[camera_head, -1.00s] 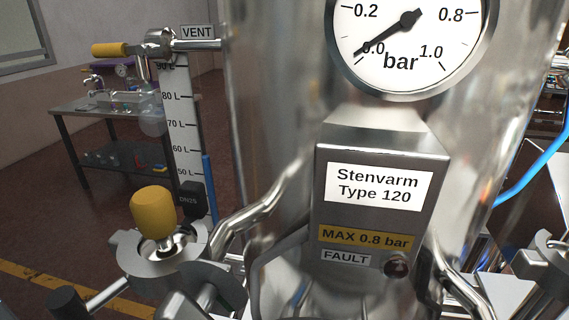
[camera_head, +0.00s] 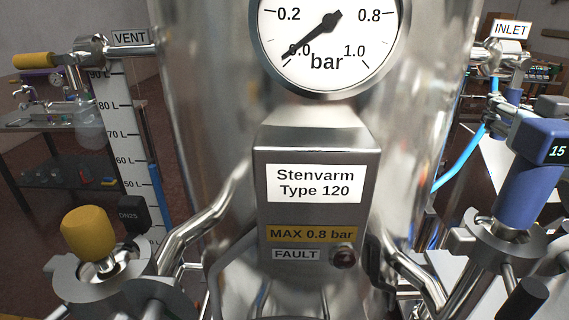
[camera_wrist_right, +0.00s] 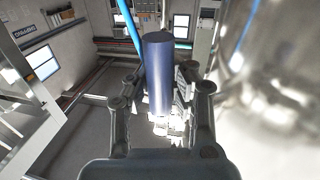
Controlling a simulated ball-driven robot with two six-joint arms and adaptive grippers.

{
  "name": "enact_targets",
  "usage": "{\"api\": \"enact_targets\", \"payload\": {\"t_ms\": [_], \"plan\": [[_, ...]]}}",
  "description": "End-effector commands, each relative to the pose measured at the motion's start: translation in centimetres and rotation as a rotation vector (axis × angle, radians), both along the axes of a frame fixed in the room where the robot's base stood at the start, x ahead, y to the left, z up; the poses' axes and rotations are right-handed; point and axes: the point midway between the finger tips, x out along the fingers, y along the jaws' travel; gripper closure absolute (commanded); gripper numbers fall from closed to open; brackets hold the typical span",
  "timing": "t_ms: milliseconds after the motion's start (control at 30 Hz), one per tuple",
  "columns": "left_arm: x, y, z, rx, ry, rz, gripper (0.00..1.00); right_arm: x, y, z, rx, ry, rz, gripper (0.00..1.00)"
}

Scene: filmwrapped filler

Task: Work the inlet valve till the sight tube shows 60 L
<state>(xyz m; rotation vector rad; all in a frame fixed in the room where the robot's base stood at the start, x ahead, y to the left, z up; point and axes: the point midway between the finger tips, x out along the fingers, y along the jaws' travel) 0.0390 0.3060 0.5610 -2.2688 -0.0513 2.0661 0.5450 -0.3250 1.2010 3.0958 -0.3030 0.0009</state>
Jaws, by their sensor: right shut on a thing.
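The inlet valve (camera_head: 514,58) sits at the upper right under its INLET sign. Its blue handle (camera_head: 513,97) hangs down from it. My right gripper (camera_head: 498,110) is shut on this handle. In the right wrist view the blue handle (camera_wrist_right: 158,75) stands between my fingers. The sight tube (camera_head: 156,190) is at the left beside a white litre scale (camera_head: 126,130). Its blue column ends close to the 60 L mark, seemingly a touch below. My left gripper is not in view.
The steel tank with its pressure gauge (camera_head: 325,40) fills the middle; the needle is near 0.0. A yellow vent lever (camera_head: 33,60) is at the upper left. A yellow knob (camera_head: 88,232) and a blue unit reading 15 (camera_head: 530,190) stand in front. A blue hose (camera_head: 458,168) runs behind.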

Motion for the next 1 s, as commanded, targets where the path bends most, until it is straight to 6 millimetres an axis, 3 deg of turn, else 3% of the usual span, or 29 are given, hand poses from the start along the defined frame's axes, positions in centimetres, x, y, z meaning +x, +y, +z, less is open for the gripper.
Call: {"api": "enact_targets", "payload": {"t_ms": [33, 500, 533, 733, 1000], "plan": [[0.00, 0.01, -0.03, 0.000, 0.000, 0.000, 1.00, -0.12, -0.01, -0.75, 0.011, 0.017, -0.004, 1.00], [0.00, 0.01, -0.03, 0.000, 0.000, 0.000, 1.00, -0.12, 0.06, -0.79, 0.023, 0.018, -0.004, 1.00], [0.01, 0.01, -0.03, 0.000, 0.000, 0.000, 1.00, -0.12, 0.06, -0.79, 0.023, 0.018, -0.004, 0.82], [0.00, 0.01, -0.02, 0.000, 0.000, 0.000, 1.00, -0.07, 0.09, -0.48, 0.022, 0.011, -0.002, 0.56], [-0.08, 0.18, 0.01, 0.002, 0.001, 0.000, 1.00, -0.08, 0.11, -0.25, 0.020, 0.005, -0.001, 0.53]]}}
